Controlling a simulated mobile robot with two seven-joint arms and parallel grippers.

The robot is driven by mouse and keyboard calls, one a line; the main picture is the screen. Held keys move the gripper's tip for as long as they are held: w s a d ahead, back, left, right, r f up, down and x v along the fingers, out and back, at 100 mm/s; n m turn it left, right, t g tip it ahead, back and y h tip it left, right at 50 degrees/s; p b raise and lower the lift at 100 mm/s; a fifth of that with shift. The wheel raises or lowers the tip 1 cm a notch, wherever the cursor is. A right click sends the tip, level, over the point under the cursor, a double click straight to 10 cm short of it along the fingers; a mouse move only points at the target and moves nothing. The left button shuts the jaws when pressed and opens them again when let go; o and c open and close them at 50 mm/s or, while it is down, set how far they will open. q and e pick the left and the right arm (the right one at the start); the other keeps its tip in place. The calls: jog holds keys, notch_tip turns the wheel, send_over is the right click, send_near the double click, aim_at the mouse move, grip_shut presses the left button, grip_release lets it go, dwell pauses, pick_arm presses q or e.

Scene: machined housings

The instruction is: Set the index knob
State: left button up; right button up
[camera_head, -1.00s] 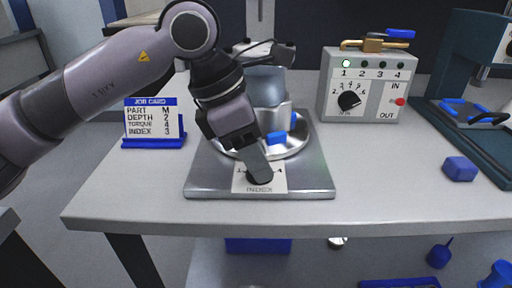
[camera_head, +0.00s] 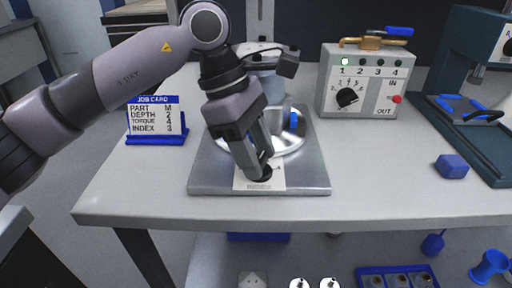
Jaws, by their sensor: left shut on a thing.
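The index knob (camera_head: 261,174) is a small black knob on a white label plate (camera_head: 248,186) at the front of the grey metal fixture base (camera_head: 310,178). My left gripper (camera_head: 258,170) points down at the plate, shut on the knob; its fingers hide part of the knob and the scale marks. The job card (camera_head: 153,118) stands on the left of the table and reads part M, depth 2, torque 4, index 3. My right gripper is not in view.
Behind the gripper, a round metal plate (camera_head: 290,143) carries a grey housing. A control box (camera_head: 362,82) with a black dial stands at the back right. A blue block (camera_head: 452,167) lies on the right, by a green press (camera_head: 480,140). The table front is clear.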

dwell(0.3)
pick_arm(q)
jog(key=o, duration=1)
jog(key=shift+o, duration=0.2)
jog(key=shift+a, duration=0.1)
jog(key=shift+w+r, duration=0.1)
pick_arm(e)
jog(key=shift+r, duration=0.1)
